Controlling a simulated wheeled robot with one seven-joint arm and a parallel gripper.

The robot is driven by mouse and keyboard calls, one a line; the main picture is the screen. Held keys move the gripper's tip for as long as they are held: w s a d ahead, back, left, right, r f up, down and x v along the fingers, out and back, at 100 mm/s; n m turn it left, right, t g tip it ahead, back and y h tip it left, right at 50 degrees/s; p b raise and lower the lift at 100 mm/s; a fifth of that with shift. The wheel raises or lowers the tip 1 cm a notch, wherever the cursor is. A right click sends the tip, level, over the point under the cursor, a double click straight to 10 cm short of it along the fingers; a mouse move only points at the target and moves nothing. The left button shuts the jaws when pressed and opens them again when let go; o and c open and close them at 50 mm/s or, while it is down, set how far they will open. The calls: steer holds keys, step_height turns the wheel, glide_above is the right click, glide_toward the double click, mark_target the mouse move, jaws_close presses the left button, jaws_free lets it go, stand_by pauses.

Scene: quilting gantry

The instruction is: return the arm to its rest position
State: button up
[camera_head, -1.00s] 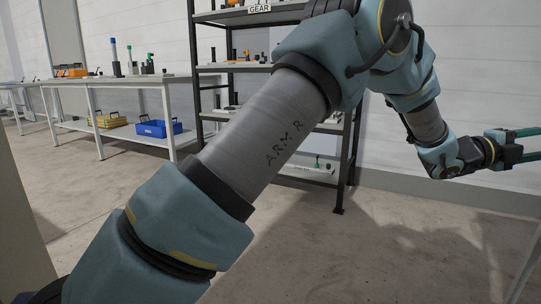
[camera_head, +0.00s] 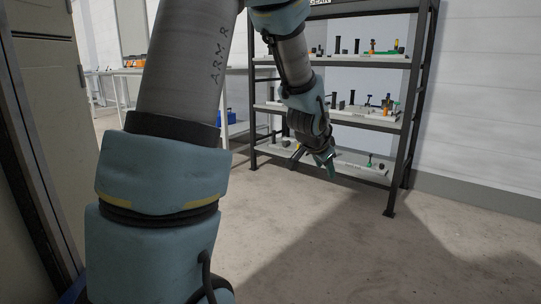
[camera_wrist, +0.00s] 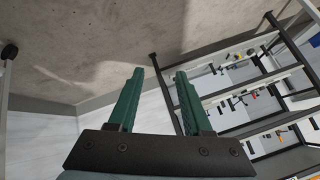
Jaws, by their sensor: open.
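My arm rises through the left of the head view and bends over at the top, and its forearm hangs down in front of the gear shelf. My gripper (camera_head: 315,160) hangs at the end, pointing down, in front of the lower shelf boards. In the wrist view the two green fingers of my gripper (camera_wrist: 157,100) stand apart with nothing between them, so it is open and empty. No object touches the fingers.
A dark-framed shelf rack (camera_head: 409,125) with several small tools stands behind my gripper; it also shows at the right in the wrist view (camera_wrist: 240,132). A white table (camera_head: 128,72) stands far left. A cabinet or door panel (camera_head: 50,110) is close at left. Floor (camera_head: 400,265) at right is clear.

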steer(key=s+a+f+n+g+y, duration=0.25)
steer(key=s+a+n, duration=0.25)
steer(key=s+a, duration=0.45)
steer(key=s+a+f+n+g+y, duration=0.25)
steer(key=s+a+n, duration=0.4)
steer(key=a, duration=0.65)
step_height(320, 180, up, 35)
steer(key=s+h+p, duration=0.1)
steer(key=p, duration=3.4)
steer(key=shift+s+r+g+p, duration=0.2)
steer(key=shift+s+g+p, duration=0.1)
steer(key=shift+s+p, duration=0.1)
